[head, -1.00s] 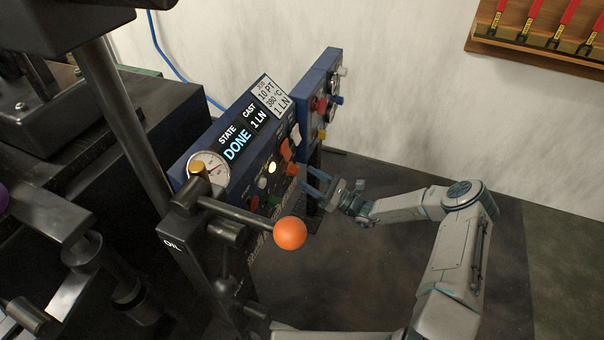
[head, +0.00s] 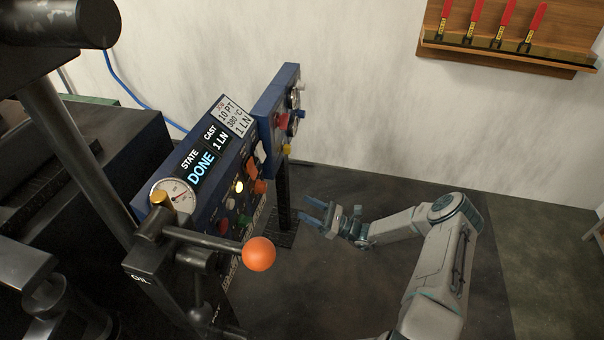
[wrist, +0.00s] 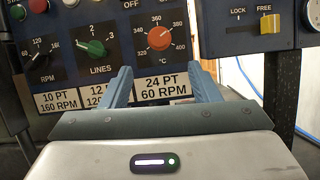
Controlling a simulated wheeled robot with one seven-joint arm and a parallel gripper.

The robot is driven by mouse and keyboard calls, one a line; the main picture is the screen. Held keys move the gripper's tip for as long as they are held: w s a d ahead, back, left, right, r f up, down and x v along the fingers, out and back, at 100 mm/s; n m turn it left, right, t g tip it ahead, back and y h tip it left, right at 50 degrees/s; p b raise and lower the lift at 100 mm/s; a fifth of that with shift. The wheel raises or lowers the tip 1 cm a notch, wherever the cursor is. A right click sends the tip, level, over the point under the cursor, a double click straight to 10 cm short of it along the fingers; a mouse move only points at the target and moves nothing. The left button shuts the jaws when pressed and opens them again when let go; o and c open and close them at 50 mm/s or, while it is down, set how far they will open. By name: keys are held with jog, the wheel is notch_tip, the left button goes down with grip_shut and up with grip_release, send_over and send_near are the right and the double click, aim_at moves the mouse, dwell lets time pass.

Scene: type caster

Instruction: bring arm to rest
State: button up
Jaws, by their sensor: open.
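My gripper (head: 318,217) is open and empty, held in the air to the right of the blue control panel (head: 222,163) in the head view. In the wrist view its two blue fingers (wrist: 164,84) are apart, pointing at the panel, with the 24 PT 60 RPM label and the orange temperature knob (wrist: 160,39) showing between and above them. I cannot see it touching anything. My arm is bent at the elbow over the dark floor. The panel display (head: 201,168) reads DONE, CAST 1 LN.
A lever with an orange ball (head: 259,254) juts out in front of the panel. A second blue panel (head: 278,112) stands behind on a black post. Red-handled tools (head: 505,20) hang on a wooden wall rack (head: 510,52). The dark floor (head: 380,185) behind my arm is clear.

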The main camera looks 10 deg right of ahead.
jog(key=shift+r, duration=0.1)
jog(key=s+a+r+n+g+h+p, duration=0.2)
jog(key=s+r+n+g+h+p, duration=0.35)
jog(key=r, duration=0.55)
jog(key=s+a+r+n+g+h+p, duration=0.2)
jog(key=s+r+n+g+h+p, duration=0.15)
jog(key=s+r+n+g, duration=0.5)
jog(key=s+d+r+n+t+h+p, duration=0.2)
jog(key=s+d+r+n+h+p, duration=0.1)
jog(key=r, duration=0.7)
jog(key=s+d+r+n+t+h+p, duration=0.3)
jog(key=s+r, duration=0.4)
jog(key=r, duration=0.3)
jog(key=s+d+r+n+t+h+p, duration=0.3)
jog(key=s+d+r+h+p, duration=0.1)
jog(key=r, duration=0.6)
jog(key=shift+s+r+h+p, duration=0.4)
jog(key=shift+s+h, duration=0.3)
jog(key=shift+h, duration=0.2)
